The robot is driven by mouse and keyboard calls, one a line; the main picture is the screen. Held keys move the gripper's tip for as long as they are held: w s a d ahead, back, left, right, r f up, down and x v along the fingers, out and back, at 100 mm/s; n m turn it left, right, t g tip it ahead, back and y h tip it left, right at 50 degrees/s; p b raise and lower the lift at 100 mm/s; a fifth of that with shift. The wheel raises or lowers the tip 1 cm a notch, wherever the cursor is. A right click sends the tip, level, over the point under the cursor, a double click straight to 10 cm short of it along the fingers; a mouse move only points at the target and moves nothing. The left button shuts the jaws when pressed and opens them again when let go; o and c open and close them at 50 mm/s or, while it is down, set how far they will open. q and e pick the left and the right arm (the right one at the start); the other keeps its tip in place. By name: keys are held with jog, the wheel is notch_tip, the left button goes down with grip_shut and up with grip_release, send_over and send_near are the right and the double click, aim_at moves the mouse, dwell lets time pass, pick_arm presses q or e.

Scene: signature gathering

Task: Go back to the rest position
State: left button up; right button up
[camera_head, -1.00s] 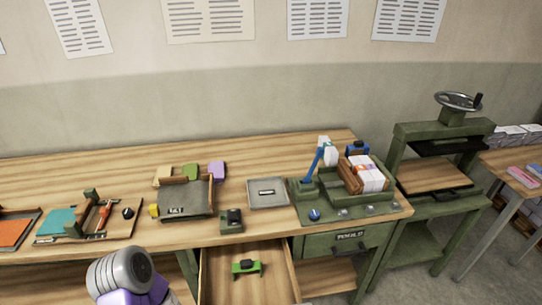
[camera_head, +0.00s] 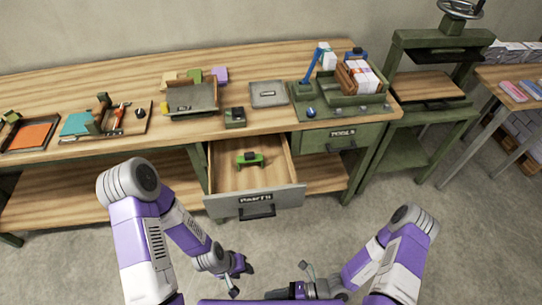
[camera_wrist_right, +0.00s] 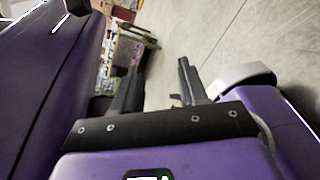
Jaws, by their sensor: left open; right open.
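My left gripper (camera_head: 243,268) is low in the head view, in front of the workbench and over the bare floor. It looks small and dark, with nothing seen in it. My right gripper (camera_head: 285,293) is beside it at the bottom edge of the head view. In the right wrist view (camera_wrist_right: 158,82) its two black fingers stand apart with only floor between them, so it is open and empty. Both arms are bent and folded close to my body, clear of the bench.
The wooden workbench (camera_head: 65,164) runs along the wall. Its drawer (camera_head: 286,201) stands pulled out towards me with a green object (camera_head: 249,159) inside. Trays, a hammer and a stack of white papers sit on top. A green press (camera_head: 440,40) stands at right. The floor is clear.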

jog(key=w+d+f+n+g+h, duration=0.2)
jog(key=d+f+n+h, duration=0.3)
jog(key=d+n+h, duration=0.85)
jog(key=w+a+r+n+t+y, duration=0.2)
jog(key=w+n, duration=0.4)
jog(key=n, duration=0.5)
jog(key=shift+w+a+r+n+t, duration=0.4)
jog(key=shift+a+r+t, duration=0.25)
jog(key=shift+a+t, duration=0.5)
jog(key=shift+o, duration=0.4)
